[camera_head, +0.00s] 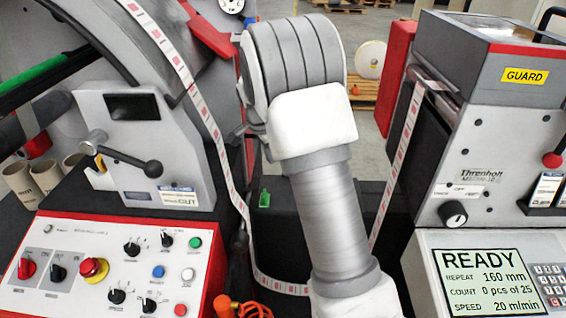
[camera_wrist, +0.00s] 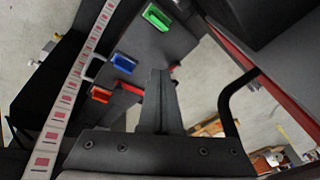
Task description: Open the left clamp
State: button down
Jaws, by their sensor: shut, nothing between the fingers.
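I cannot tell for certain which part is the left clamp. In the wrist view a dark panel carries a green block (camera_wrist: 157,17), a blue block (camera_wrist: 124,62) and a red block (camera_wrist: 101,93), beside the printed label web (camera_wrist: 80,75). A small green part (camera_head: 264,198) also shows in the head view, left of my arm. My gripper (camera_wrist: 160,75) is shut and empty, its dark fingers together in front of the panel, to the right of the blue block. It appears apart from the blocks. In the head view my arm hides most of it.
A black-knobbed lever (camera_head: 130,160) sits on the left machine above the control panel (camera_head: 115,262). The label web (camera_head: 222,150) runs down beside my arm. The guard housing (camera_head: 490,75) stands right, above the READY display (camera_head: 485,280). A black handle (camera_wrist: 232,100) is right of my fingers.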

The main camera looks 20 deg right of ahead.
notch_tip(320, 180, up, 2)
jog(key=s+d+r+m+t, duration=0.1)
jog(key=s+d+m, duration=0.15)
jog(key=m, duration=0.55)
jog(key=shift+w+d+f+b, duration=0.15)
jog(key=shift+w+d+f, duration=0.5)
jog(key=shift+w+f, duration=0.75)
jog(key=shift+w+d+f+b, duration=0.15)
jog(key=shift+w+d+f, duration=0.6)
jog(key=shift+f, duration=1.15)
jog(key=shift+w+d+f+b, duration=0.15)
jog(key=shift+w+d+f, duration=0.4)
jog(key=shift+w+f, duration=0.9)
jog(key=shift+s+f, duration=0.1)
jog(key=shift+s, duration=0.15)
